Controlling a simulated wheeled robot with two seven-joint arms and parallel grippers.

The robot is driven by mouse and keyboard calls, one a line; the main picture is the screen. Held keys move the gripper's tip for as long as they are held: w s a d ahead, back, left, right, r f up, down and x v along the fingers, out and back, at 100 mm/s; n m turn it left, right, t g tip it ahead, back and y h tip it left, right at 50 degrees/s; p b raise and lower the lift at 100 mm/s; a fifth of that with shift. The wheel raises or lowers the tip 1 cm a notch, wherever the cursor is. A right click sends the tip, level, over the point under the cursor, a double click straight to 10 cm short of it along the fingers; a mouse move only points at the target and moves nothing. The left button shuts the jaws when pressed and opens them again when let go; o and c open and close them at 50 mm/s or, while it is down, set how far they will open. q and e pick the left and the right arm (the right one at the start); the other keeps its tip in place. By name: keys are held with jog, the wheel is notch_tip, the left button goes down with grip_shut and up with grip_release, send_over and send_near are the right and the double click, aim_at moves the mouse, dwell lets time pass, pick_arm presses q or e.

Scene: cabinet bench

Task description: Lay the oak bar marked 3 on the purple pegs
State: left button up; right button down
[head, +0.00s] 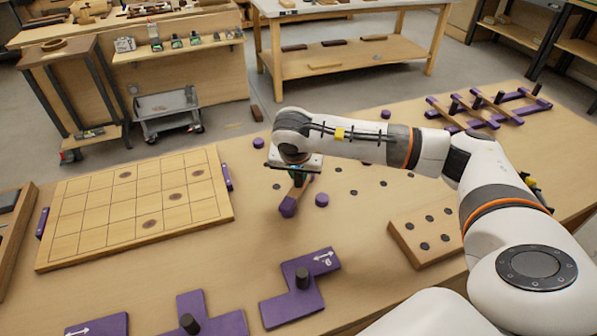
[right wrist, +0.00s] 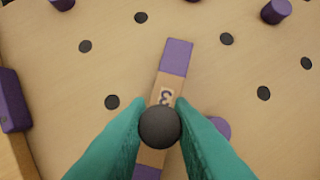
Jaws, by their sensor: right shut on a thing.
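The oak bar marked 3 (right wrist: 164,96) has purple ends and a dark round knob. In the right wrist view, my right gripper (right wrist: 160,125) has its teal fingers closed on this knob. In the head view the gripper (head: 298,172) is over the bench, and the bar's purple end (head: 289,207) shows below it. I cannot tell how high the bar is. Short purple pegs stand apart around it: one to its right (head: 322,200), one behind left (head: 259,143), one farther back (head: 386,114). In the wrist view, one peg (right wrist: 220,127) is partly hidden by the right finger. My left gripper is out of view.
A gridded board (head: 135,206) lies left, with purple pieces at its sides. Purple knobbed blocks (head: 300,303) lie in front. A wooden block with dark dots (head: 426,238) lies right. A purple-and-oak lattice (head: 490,107) sits back right. Dark spots dot the bench between.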

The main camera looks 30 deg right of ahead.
jog(key=c, duration=0.8)
grip_release()
jog(key=shift+r, duration=0.15)
jog(key=shift+r+p, duration=2.45)
jog(key=shift+r, duration=1.45)
jog(key=shift+s+f, duration=0.1)
